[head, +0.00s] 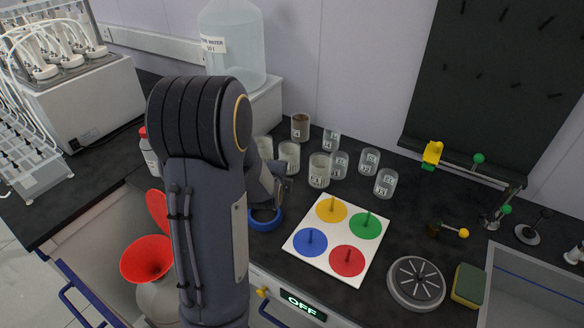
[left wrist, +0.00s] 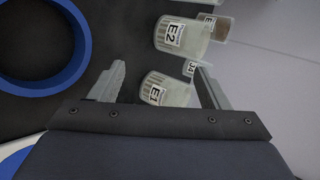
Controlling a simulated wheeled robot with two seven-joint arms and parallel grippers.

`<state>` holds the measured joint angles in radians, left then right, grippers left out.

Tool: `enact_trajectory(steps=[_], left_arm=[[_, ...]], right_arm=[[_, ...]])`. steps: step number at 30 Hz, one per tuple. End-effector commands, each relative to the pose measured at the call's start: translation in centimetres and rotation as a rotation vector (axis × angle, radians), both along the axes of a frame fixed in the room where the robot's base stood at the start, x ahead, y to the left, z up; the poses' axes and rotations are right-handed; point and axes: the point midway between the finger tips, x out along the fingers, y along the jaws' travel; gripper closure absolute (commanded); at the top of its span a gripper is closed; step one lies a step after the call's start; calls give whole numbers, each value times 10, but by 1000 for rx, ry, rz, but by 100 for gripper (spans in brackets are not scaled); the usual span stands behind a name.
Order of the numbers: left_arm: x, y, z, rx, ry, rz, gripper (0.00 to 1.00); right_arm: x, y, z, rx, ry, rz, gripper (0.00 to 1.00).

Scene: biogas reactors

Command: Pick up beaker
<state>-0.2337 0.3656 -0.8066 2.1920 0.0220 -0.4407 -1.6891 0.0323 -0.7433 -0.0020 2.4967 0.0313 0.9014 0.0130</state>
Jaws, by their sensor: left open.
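Several labelled beakers stand in a cluster on the dark bench, among them a front one (head: 319,171), one to its left (head: 289,157), one at the right (head: 385,183) and one with brown contents (head: 300,126). My left gripper (head: 280,184) is at the front left of the cluster, partly hidden by my arm. In the left wrist view the left gripper (left wrist: 158,85) is open and empty. A beaker marked E1 (left wrist: 165,91) shows in the gap between its fingers, beyond the tips. A beaker marked E2 (left wrist: 182,36) is beside it. My right gripper is out of view.
A blue ring (head: 264,219) lies close to the left gripper. A white board with coloured discs (head: 297,252) lies in front of the beakers. A large water bottle (head: 232,45) stands behind. A red funnel (head: 146,259) is at the lower left, a sink (head: 530,300) at the right.

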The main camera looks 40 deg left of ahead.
Motion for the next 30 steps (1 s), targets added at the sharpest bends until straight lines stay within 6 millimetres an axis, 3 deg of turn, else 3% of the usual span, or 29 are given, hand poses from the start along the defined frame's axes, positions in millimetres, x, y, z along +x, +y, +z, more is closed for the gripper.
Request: enact_trajectory(steps=[1,5,9,12,17,27,30], left_arm=[[11,17,-9,227,47,-74,30],[37,47,6,801,149,-258,30],[60,48,29,1254,229,-396,30],[70,42,40,1439,258,-446,30],[74,39,31,1529,275,-471,30],[73,40,-39,1521,276,-469,30],[88,48,-32,1524,270,-464,30]], right_arm=[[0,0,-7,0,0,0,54],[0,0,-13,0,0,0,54],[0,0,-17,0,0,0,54],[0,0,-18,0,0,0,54],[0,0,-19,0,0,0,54],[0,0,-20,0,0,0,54],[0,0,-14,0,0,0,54]])
